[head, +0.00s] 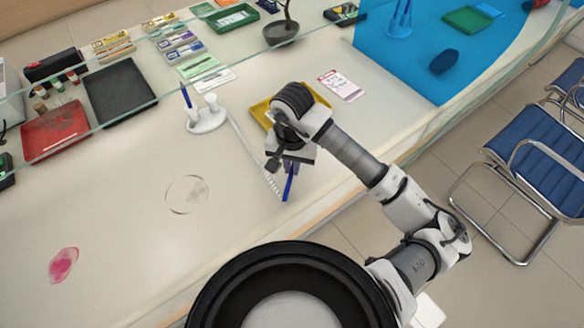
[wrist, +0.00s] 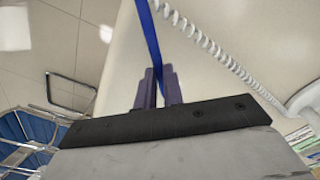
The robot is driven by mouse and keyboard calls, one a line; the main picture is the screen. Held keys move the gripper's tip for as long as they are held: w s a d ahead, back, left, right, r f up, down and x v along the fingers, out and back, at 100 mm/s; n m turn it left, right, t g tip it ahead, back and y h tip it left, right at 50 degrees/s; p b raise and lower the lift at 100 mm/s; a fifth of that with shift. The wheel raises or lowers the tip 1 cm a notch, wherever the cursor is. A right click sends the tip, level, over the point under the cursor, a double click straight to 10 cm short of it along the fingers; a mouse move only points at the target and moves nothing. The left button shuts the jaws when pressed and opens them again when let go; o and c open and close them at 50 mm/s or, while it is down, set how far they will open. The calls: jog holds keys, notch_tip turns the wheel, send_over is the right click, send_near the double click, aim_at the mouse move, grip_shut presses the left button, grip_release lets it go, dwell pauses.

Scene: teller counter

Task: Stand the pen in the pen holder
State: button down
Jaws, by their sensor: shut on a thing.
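A blue pen (head: 288,187) is in my gripper (head: 287,168), pointing down over the near edge of the counter. In the wrist view the fingers (wrist: 158,88) are closed on the blue pen (wrist: 149,35), which extends beyond them. The white pen holder (head: 207,122) stands on the counter to the left of my gripper, with two short upright cups. Another blue pen (head: 186,95) stands at its left side. A white coiled cord (head: 252,152) runs from the holder towards the pen in my gripper. Whether the pen tip touches the counter is unclear.
A yellow tray (head: 262,112) lies partly behind my arm. A glass screen edge (head: 150,111) crosses behind the holder. A clear round dish (head: 187,194) and a pink blot (head: 63,265) lie at left. The counter between holder and gripper is mostly free.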

aim_at(292, 171)
notch_tip(292, 171, down, 2)
jog(key=shift+f, duration=0.25)
jog(key=shift+f, duration=0.25)
jog(key=c, duration=1.5)
grip_release()
jog(key=shift+r, duration=0.1)
jog(key=shift+r, duration=0.1)
jog(key=shift+r+p, duration=0.25)
jog(key=shift+p, duration=0.1)
jog(key=shift+r+b, duration=0.25)
jog(key=shift+b, duration=0.25)
notch_tip(292, 171, up, 11)
jog(key=b, duration=0.3)
jog(key=shift+r, duration=0.1)
